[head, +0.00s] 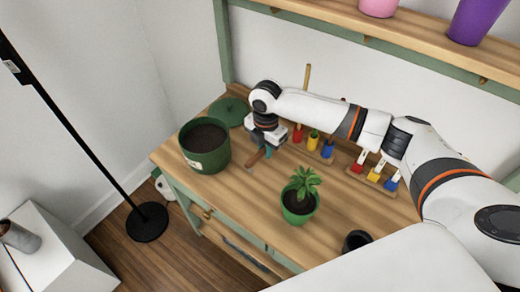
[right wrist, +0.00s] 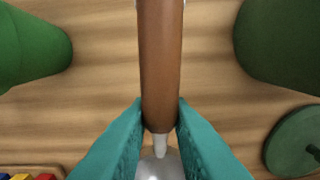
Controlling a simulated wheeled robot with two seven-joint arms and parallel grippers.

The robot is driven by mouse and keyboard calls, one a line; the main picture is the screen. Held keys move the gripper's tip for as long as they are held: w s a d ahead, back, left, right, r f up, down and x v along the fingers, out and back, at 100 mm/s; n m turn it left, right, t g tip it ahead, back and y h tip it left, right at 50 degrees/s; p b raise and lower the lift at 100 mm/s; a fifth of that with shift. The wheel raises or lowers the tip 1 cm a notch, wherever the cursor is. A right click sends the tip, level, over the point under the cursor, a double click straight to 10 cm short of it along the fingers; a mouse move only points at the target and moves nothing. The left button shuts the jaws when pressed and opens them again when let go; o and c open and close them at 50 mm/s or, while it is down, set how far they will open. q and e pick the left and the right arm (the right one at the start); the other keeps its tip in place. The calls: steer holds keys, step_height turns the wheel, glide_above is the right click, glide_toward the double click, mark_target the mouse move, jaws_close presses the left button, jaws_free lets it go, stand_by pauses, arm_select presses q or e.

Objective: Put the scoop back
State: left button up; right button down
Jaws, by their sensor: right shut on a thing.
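My right gripper (head: 267,151) reaches over the wooden workbench and is shut on a scoop (head: 255,158). In the right wrist view its teal fingers (right wrist: 160,118) close around the lower end of the scoop's brown wooden handle (right wrist: 160,60). A grey metal neck and part of a shiny rounded scoop head (right wrist: 160,168) show below the fingers; the rest is cut off. In the head view the scoop lies between the large green soil pot and the tool holders, mostly hidden by the gripper. I cannot tell whether it touches the bench. My left gripper is not in view.
A green soil pot (head: 204,148) and a green lid (head: 229,111) stand left of the gripper. A small potted plant (head: 300,200) stands in front. Holders with coloured pieces (head: 313,142) (head: 373,176) sit behind and right, partly under my arm. A black cup (head: 356,240) is near the front edge.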

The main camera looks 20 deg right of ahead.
mark_target(264, 172)
steer(key=shift+a+f+n, duration=0.1)
steer(key=shift+a+n, duration=0.05)
steer(key=shift+n, duration=0.35)
steer(key=shift+w+f+b, duration=0.1)
steer(key=shift+f+b, duration=0.55)
steer(key=shift+b, duration=0.15)
step_height(264, 172, down, 5)
steer(key=b, duration=0.6)
steer(key=shift+f+b, duration=0.2)
steer(key=shift+b, duration=0.15)
steer(key=shift+f, duration=0.6)
steer(key=c, duration=1.2)
jaws_free()
steer(key=shift+c, duration=0.2)
